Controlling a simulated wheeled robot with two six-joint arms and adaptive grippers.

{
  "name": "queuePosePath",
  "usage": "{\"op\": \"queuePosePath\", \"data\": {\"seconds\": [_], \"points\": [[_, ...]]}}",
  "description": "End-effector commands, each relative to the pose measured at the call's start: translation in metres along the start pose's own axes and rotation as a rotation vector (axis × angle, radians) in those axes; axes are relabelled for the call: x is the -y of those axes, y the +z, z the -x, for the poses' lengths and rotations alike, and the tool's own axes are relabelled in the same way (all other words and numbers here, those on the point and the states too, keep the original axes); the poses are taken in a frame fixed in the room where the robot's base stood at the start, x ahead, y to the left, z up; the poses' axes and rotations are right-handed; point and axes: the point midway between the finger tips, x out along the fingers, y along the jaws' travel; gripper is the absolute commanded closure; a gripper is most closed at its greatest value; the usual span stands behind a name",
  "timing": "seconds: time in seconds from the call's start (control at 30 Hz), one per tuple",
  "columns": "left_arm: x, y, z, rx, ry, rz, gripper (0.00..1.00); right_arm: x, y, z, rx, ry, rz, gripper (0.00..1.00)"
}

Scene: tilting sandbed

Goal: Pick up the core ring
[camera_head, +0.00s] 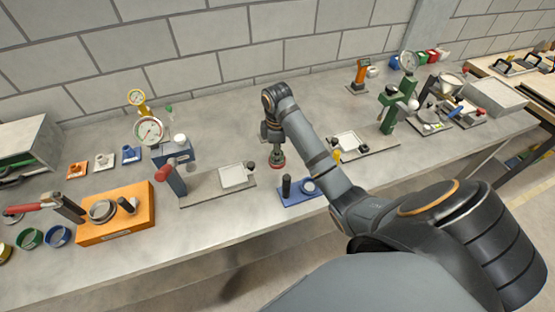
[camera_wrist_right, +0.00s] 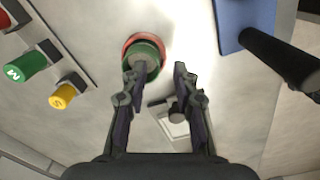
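A round piece with a green centre and a red rim (camera_wrist_right: 143,48) sits on the bench in the right wrist view; I take it for the core ring, though no label shows. In the head view its red edge (camera_head: 277,167) shows just under my right gripper (camera_head: 275,153). In the wrist view my right gripper (camera_wrist_right: 158,68) is open, its fingers pointing at the bench. The left fingertip overlaps the piece's lower edge in the picture; the right one is over bare bench beside it. I cannot tell whether they touch. My left gripper is not in view.
A grey-based stand (camera_head: 205,190) is to the left, an orange block (camera_head: 140,215) farther left. Knobs marked M (camera_wrist_right: 25,66) and S (camera_wrist_right: 62,96) lie close by.

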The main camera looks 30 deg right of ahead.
Motion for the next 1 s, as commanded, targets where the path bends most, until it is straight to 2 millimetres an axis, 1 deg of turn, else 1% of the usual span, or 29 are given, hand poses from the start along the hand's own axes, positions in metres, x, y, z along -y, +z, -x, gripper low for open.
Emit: {"op": "queuePosePath", "data": {"seconds": [0.03, 0.1, 0.2, 0.3, 0.33, 0.53, 1.0], "points": [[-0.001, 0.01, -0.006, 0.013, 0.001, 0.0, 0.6, 0.0, 0.0, -0.013, 0.001, -0.002, 0.0, 0.71], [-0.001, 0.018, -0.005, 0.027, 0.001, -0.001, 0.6, 0.0, 0.0, -0.021, 0.0, 0.0, 0.0, 0.71], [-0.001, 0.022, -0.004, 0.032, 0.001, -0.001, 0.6, -0.001, 0.0, -0.022, 0.0, 0.002, -0.001, 0.71], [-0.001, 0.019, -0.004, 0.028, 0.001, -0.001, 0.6, 0.0, 0.0, -0.022, 0.0, 0.001, 0.0, 0.71], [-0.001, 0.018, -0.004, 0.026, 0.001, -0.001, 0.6, 0.0, 0.0, -0.022, 0.0, 0.001, 0.0, 0.72], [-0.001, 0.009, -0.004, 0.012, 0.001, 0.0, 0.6, 0.0, 0.0, -0.022, 0.0, 0.001, 0.0, 0.99], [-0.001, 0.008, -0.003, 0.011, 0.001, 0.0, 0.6, 0.0, 0.0, -0.021, 0.0, 0.0, -0.001, 1.0]]}}
